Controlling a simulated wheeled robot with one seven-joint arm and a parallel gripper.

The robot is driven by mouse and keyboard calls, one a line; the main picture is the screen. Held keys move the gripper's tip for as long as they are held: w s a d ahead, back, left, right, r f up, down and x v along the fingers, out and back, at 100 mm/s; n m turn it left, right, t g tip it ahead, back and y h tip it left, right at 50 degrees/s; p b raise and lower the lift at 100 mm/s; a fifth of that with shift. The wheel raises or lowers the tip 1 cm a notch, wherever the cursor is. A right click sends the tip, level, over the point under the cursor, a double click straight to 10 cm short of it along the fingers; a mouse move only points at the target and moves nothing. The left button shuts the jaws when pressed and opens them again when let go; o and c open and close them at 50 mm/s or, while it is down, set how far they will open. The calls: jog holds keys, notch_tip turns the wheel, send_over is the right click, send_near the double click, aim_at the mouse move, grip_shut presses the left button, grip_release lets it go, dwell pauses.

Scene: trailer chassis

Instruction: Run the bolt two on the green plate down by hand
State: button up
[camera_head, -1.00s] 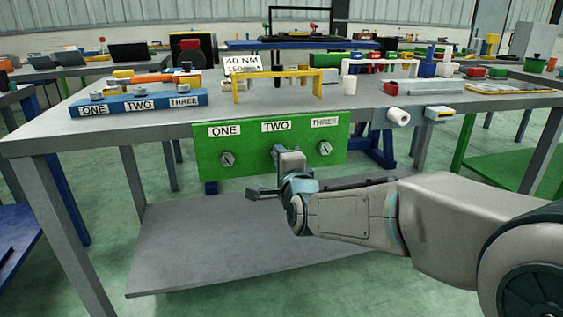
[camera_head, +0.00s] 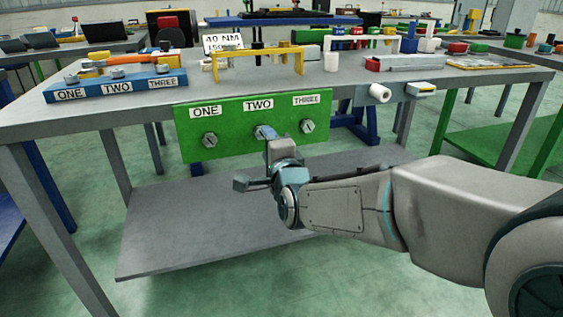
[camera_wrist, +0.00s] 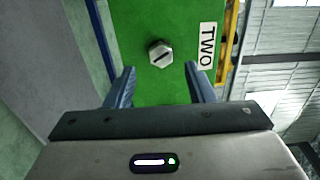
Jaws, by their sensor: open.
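The green plate (camera_head: 232,148) hangs upright on the front edge of the grey workbench, with labels ONE, TWO and THREE above its bolts. Bolt two (camera_head: 262,132) is a silver hex head with a dark slot under the TWO label (camera_head: 258,105). It shows whole in the wrist view (camera_wrist: 160,54), its head standing out from the plate. My gripper (camera_wrist: 160,84) is open, its two blue-grey fingers apart and empty, with bolt two beyond the fingertips, about midway between them. In the head view my gripper (camera_head: 272,146) is just in front of and below bolt two, partly covering it.
Bolt one (camera_head: 209,140) and bolt three (camera_head: 308,127) stand on either side. A blue block (camera_head: 117,90) labelled ONE, TWO, THREE, a yellow arch (camera_head: 257,56) and a white cylinder (camera_head: 380,93) are on or at the bench. A lower grey shelf (camera_head: 190,230) lies beneath.

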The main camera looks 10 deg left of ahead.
jog(key=p+v, duration=0.2)
jog(key=v, duration=0.8)
jog(key=shift+s, duration=0.1)
jog(key=d+r+n+g+h+p, duration=0.6)
jog(key=d+r+p, duration=0.65)
jog(key=p, duration=0.65)
jog(key=s+d+r+n+g+h+p, duration=0.3)
jog(key=s+d+r+n+g+p, duration=0.2)
jog(key=s+d+r+p, duration=0.5)
jog(key=s+d+g+p, duration=0.1)
jog(key=s+d+p, duration=0.3)
jog(key=p, duration=0.3)
jog(key=shift+r+h, duration=0.3)
